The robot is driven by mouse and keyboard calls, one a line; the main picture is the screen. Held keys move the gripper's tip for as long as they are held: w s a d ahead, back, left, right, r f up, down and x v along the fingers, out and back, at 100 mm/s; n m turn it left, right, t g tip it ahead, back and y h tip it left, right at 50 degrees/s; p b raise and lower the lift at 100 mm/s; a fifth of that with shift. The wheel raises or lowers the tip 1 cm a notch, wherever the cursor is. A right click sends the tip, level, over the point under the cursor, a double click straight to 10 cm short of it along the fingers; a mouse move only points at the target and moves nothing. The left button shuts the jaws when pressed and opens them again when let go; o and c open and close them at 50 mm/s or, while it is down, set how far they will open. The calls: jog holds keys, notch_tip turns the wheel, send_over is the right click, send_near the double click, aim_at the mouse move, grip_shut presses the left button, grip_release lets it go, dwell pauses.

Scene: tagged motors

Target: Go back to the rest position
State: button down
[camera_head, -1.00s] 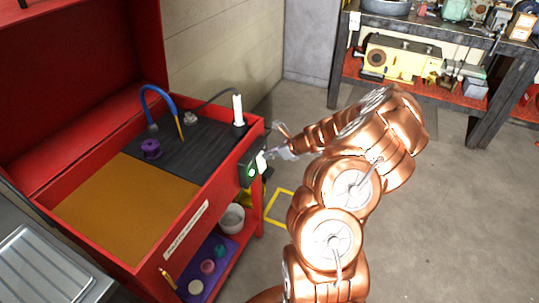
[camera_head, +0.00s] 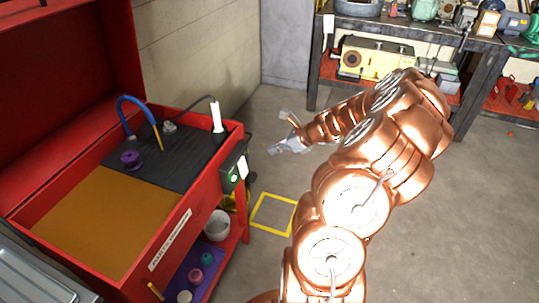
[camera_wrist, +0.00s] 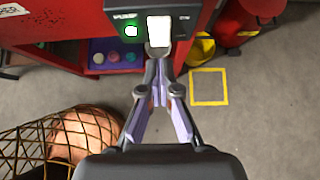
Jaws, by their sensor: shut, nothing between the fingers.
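My gripper (camera_head: 273,150) is shut and empty at the end of my copper arm, in the air to the right of the red parts washer. In the wrist view its fingers (camera_wrist: 158,62) come together just below a white rocker switch. The switch box (camera_head: 234,174) is on the washer's right side, with a lit green lamp and a white switch (camera_wrist: 159,30). In the head view a clear gap lies between the fingertips and the box.
The red washer (camera_head: 100,262) stands at the left, with a blue hose (camera_head: 124,104) and a purple spool (camera_head: 131,158) inside. A yellow floor square (camera_head: 272,213) lies beside it. A workbench (camera_head: 395,38) with motors stands at the back right. The floor between is free.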

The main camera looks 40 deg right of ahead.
jog(key=shift+s+d+r, duration=0.1)
jog(key=shift+s+r, duration=0.1)
jog(key=shift+r, duration=0.05)
dwell(0.5)
jog(key=s+a+r+n+g+y, duration=0.1)
jog(key=a+r+n, duration=0.25)
jog(key=a, duration=0.35)
jog(key=a+r+n+g, duration=0.2)
jog(key=a+n, duration=0.2)
jog(key=a, duration=0.3)
jog(key=s+a+r+n+g+y, duration=0.1)
jog(key=a+r+n, duration=0.25)
jog(key=a, duration=0.35)
jog(key=s+a+r+n+g+h, duration=0.1)
jog(key=s+a+n+g, duration=0.3)
jog(key=s+a+n, duration=0.45)
jog(key=s+a+r+n+g+h, duration=0.1)
jog(key=s+n+h, duration=0.4)
jog(key=s+n, duration=0.5)
jog(key=s+g, duration=0.1)
jog(key=s, duration=0.8)
jog(key=shift+a+n+h, duration=0.25)
jog(key=shift+n+h, duration=0.1)
jog(key=shift+h, duration=0.05)
